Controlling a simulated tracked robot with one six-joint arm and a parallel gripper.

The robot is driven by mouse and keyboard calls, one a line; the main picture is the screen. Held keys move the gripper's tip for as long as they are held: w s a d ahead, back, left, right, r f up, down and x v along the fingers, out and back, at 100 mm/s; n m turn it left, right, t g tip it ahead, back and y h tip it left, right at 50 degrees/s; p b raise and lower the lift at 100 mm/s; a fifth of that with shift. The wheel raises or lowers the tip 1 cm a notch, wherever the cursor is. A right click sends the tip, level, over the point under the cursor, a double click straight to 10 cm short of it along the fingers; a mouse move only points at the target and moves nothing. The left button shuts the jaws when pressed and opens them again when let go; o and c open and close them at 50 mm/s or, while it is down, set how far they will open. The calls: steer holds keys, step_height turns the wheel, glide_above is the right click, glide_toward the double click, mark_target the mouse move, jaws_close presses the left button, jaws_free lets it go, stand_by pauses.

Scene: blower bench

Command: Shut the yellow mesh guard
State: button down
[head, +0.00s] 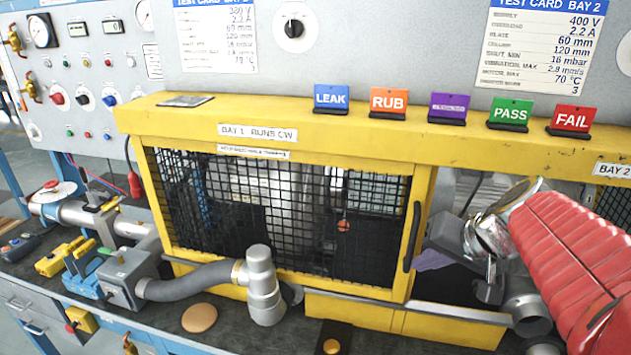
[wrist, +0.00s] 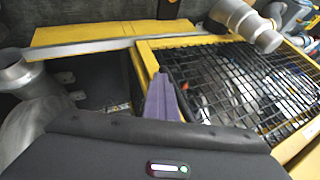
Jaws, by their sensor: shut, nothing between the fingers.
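The yellow mesh guard (head: 280,205) stands across bay 1, a black grid in a yellow frame with a black handle (head: 411,237) upright on its right side. It looks flush or nearly flush with the bench frame; I cannot tell whether a small gap is left. My gripper (head: 430,261) is just right of the guard's right edge, near the handle. Its purple fingers (wrist: 164,98) are shut and empty. In the wrist view they overlap the guard's yellow side frame (wrist: 147,62); I cannot tell whether they touch it. The handle is not clear there.
A metal rail (head: 470,312) runs below the guard. A grey elbow pipe (head: 262,285) stands in front of its lower middle. Bay 2 to the right is open, with a metal pipe (head: 528,305) at its front. Coloured signs (head: 388,102) stand on the yellow top beam.

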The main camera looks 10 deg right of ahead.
steer(key=shift+a, duration=0.35)
step_height(320, 180, up, 10)
steer(key=shift+d+r, duration=0.2)
steer(key=shift+d, duration=0.1)
steer(key=shift+w+d, duration=0.1)
stand_by(0.4)
